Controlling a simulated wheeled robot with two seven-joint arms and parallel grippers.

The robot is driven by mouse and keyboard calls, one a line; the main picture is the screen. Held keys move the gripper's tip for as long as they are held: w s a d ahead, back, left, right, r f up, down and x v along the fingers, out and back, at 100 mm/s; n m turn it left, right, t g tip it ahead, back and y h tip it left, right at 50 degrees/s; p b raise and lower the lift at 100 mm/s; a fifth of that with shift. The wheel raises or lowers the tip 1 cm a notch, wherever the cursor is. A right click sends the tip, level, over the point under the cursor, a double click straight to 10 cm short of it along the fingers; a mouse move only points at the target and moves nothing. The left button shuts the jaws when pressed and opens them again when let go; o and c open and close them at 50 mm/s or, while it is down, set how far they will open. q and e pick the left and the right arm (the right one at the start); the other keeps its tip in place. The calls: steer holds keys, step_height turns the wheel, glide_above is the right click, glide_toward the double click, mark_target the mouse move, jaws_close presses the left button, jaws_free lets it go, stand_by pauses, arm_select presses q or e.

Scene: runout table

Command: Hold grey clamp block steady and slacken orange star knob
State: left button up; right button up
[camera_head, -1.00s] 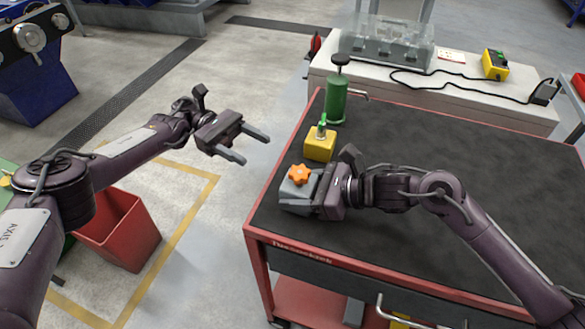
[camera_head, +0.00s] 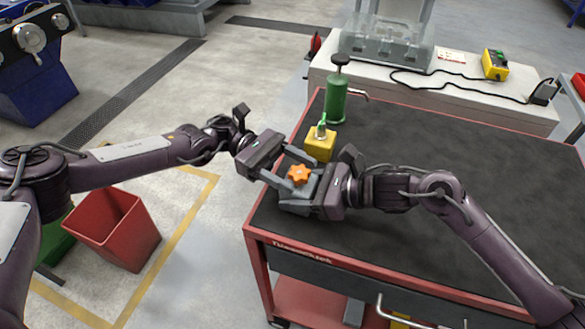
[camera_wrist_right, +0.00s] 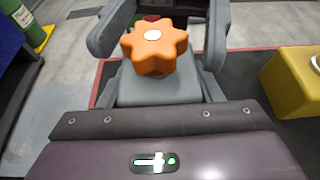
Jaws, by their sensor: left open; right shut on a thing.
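The orange star knob (camera_head: 299,174) sits on top of the grey clamp block (camera_head: 296,206) at the near left corner of the table. My right gripper (camera_head: 318,192) is shut on the grey clamp block from the right. My left gripper (camera_head: 290,172) is open, with its fingers reaching in from the left on either side of the knob; I cannot tell whether they touch it. In the right wrist view the knob (camera_wrist_right: 156,46) stands above the block (camera_wrist_right: 158,88), between the left gripper's grey fingers (camera_wrist_right: 160,40).
A yellow block (camera_head: 319,147) with a green-topped fitting stands just behind the clamp block. A green pump bottle (camera_head: 337,100) stands further back. The dark table top (camera_head: 450,180) is clear to the right. A red bin (camera_head: 112,230) is on the floor at left.

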arm_select(q)
steer(key=c, duration=1)
steer(key=shift+o, duration=0.2)
